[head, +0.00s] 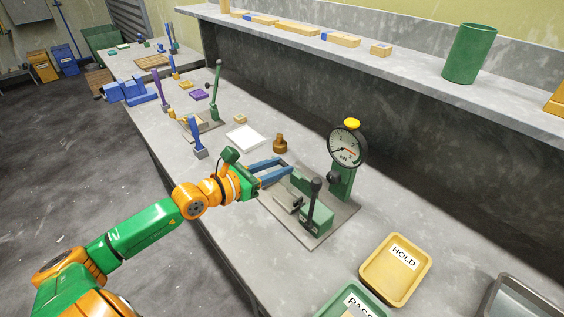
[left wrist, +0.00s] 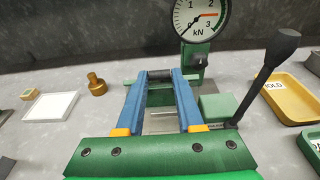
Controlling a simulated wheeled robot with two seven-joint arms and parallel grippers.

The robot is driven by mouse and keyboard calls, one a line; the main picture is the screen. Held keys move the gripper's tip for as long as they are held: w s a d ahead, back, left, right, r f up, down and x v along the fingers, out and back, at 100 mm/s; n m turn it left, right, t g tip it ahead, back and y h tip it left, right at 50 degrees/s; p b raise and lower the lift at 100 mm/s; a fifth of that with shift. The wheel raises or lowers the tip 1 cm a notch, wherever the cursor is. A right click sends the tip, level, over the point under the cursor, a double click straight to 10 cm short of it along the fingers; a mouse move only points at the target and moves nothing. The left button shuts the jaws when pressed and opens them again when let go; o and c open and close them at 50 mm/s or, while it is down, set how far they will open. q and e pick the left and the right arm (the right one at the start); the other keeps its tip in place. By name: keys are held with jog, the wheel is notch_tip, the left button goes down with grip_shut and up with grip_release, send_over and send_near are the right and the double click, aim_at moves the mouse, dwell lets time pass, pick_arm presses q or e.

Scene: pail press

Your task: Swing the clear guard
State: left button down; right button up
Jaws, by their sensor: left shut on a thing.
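The green press (head: 316,216) stands on a grey base plate on the bench, with a round kN dial gauge (head: 347,147) at its back; the gauge also shows in the left wrist view (left wrist: 200,17). A black-knobbed lever (head: 314,190) stands up at its front. My left gripper (head: 288,165) reaches over the press's left side. In the left wrist view its blue fingers are shut on a short dark bar (left wrist: 160,75), which looks like the guard's handle. The guard's clear panel cannot be made out. My right gripper is not in view.
A yellow HOLD tray (head: 376,277) and a green tray (head: 336,305) stand in front of the press. A brass weight (head: 280,143) and a white plate (head: 244,138) lie behind my gripper. A raised shelf (head: 400,72) with a green cup (head: 469,55) runs along the back.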

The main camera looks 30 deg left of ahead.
pick_arm(q)
jog(key=shift+f, duration=0.1)
jog(key=shift+s+a+f+b, duration=0.2)
jog(key=shift+s+f+b, duration=0.25)
jog(key=shift+s+f, duration=0.2)
jog(key=shift+s+a+f+b, duration=0.2)
jog(key=shift+s+f+b, duration=0.25)
jog(key=shift+s+f, duration=0.15)
jog(key=c, duration=1.6)
grip_release()
jog(key=f+b, duration=0.1)
jog(key=s+f+b, duration=0.1)
jog(key=f+b, duration=0.1)
jog(key=shift+s+a+f, duration=0.2)
jog(key=shift+a, duration=0.05)
jog(key=shift+r, duration=0.1)
